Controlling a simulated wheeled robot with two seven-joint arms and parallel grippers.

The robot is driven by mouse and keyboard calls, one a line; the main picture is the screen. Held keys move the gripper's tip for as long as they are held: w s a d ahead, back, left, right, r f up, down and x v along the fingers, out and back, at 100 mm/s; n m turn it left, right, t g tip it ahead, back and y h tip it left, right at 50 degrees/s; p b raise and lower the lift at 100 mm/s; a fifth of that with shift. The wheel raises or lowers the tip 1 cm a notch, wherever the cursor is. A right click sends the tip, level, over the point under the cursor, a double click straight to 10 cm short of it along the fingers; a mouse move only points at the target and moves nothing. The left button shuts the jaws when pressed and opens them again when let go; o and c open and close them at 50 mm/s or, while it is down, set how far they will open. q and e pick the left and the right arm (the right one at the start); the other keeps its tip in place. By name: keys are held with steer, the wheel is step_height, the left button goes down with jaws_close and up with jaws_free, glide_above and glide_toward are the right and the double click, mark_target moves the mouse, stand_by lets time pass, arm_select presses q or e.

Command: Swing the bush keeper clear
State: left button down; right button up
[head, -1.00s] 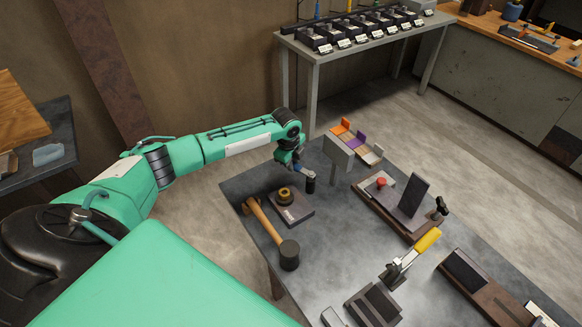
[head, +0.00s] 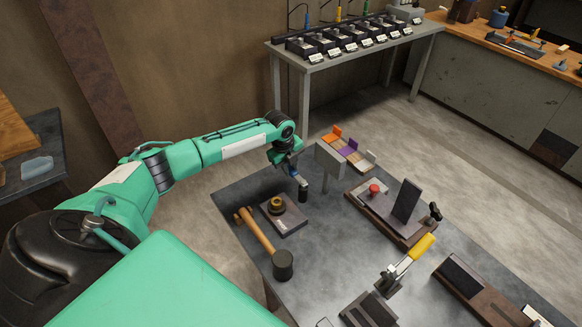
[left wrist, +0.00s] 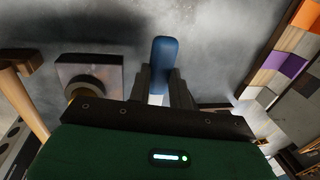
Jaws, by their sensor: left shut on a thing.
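My left gripper (head: 298,178) is beside the dark plate (head: 291,222), over the far left part of the steel table. It is shut on a slim blue piece (left wrist: 165,60), which sticks out past the dark fingers in the left wrist view. A short black cylinder (head: 303,194) shows just below the gripper in the head view. The plate carries a brass and black bush (head: 277,204). The plate also shows in the left wrist view (left wrist: 105,65). I cannot tell for certain which part is the bush keeper. My right gripper is out of view.
A mallet (head: 283,265) lies left of the plate. A grey post-mounted block (head: 328,158) stands close right of the gripper. Further right are a fixture with a red knob (head: 374,189) and a yellow-handled toggle clamp (head: 421,246). Bare steel lies between.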

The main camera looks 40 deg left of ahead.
arm_select(q)
steer(key=shift+d, duration=0.1)
steer(key=c, duration=1.3)
jaws_free()
steer(key=r+b, duration=0.1)
steer(key=r, duration=0.3)
steer(key=s+r+b, duration=0.1)
steer(key=r, duration=0.4)
steer(key=s+a+r+b, duration=0.1)
steer(key=r, duration=0.3)
steer(key=shift+s+r, duration=0.25)
steer(key=shift+r, duration=0.05)
